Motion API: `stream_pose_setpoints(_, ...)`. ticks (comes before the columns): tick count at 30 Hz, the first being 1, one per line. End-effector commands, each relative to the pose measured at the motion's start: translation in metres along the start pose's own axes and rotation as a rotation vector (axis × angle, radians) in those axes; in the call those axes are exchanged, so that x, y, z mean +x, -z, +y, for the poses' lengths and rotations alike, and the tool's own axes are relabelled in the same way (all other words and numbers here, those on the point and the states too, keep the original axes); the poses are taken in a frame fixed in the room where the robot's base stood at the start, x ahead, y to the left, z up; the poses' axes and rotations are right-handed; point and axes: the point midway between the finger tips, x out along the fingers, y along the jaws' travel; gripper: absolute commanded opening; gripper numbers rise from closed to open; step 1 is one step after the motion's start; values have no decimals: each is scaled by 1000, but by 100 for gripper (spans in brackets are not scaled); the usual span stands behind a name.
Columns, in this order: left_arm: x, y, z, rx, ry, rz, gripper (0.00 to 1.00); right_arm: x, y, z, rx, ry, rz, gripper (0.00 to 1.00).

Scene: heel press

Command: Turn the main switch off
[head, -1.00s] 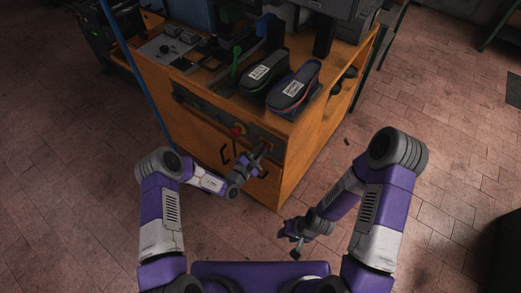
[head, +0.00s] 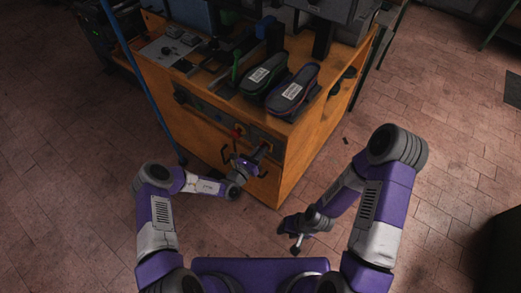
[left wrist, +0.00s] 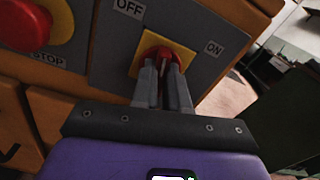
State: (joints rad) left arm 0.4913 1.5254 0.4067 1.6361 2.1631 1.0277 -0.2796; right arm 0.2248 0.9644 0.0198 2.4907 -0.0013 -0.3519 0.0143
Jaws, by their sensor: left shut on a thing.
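In the head view my left gripper (head: 260,154) is at the front of the orange cabinet. My right gripper (head: 297,247) hangs low over the floor, away from the cabinet; its jaws are too small to read.
A red stop button (left wrist: 24,24) on a yellow base sits left of the switch. The orange cabinet (head: 205,137) carries two dark shoe soles (head: 292,92) and machine parts on top. A blue pole (head: 135,75) stands at its left.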

Motion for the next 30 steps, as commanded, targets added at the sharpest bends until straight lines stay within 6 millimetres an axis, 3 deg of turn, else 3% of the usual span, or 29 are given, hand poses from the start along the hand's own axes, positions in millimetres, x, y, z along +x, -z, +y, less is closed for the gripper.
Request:
stream_pose_setpoints(15, -1, 1, 0, -418, -2, 2, 0, -8, 0, -3, 0, 0, 0, 40)
stream_pose_setpoints(30, -1, 1, 0, -554, 0, 3, 0, -10, 0, -4, 0, 0, 0, 40)
